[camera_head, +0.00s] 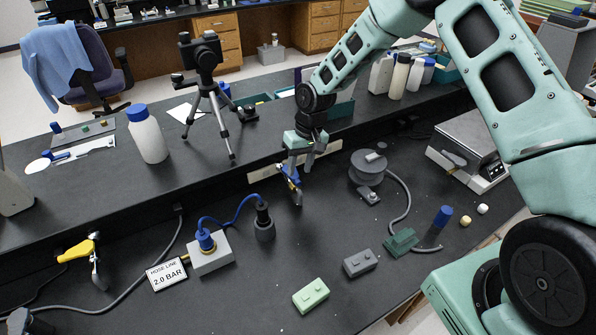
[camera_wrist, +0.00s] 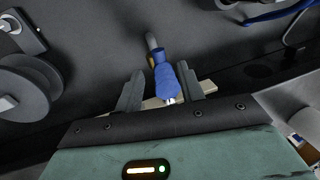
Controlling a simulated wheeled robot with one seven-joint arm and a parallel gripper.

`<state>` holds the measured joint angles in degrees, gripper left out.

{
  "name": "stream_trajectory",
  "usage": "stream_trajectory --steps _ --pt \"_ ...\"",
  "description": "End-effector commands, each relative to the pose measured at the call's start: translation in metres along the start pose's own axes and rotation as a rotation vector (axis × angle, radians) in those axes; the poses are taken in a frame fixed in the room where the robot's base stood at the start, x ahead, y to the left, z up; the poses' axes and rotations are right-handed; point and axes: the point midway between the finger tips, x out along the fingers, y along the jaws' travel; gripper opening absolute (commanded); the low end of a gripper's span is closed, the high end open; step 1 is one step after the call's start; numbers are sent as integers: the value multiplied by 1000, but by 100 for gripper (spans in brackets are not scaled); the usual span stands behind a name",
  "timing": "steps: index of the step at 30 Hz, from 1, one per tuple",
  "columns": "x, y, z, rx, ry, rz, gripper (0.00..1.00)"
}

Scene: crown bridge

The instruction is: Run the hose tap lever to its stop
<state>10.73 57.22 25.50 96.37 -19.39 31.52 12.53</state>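A tap with a blue lever (camera_head: 286,170) and a grey spout (camera_head: 298,196) stands at the low step in the middle of the bench. My gripper (camera_head: 301,164) is right at this tap, pointing down. In the wrist view the blue lever (camera_wrist: 164,78) lies between my two fingers (camera_wrist: 161,90), with a visible gap on the left finger's side; contact on the right is unclear. The fingers are apart.
A grey box with a blue connector (camera_head: 210,252) and a dark plug (camera_head: 264,222) stand left of my gripper. A round grey device (camera_head: 368,167) is to the right. Green (camera_head: 311,295) and dark grey (camera_head: 360,263) boxes lie in front. A camera tripod (camera_head: 207,95) stands behind.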

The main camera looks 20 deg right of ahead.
Motion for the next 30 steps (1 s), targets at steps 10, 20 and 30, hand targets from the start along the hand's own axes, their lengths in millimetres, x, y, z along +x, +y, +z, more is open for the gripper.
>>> stream_trajectory --steps 10,20,30 --pt "32 0 0 -1 1 0 39" --pt "33 0 0 -1 1 0 22" --pt "33 -1 0 8 2 0 0"
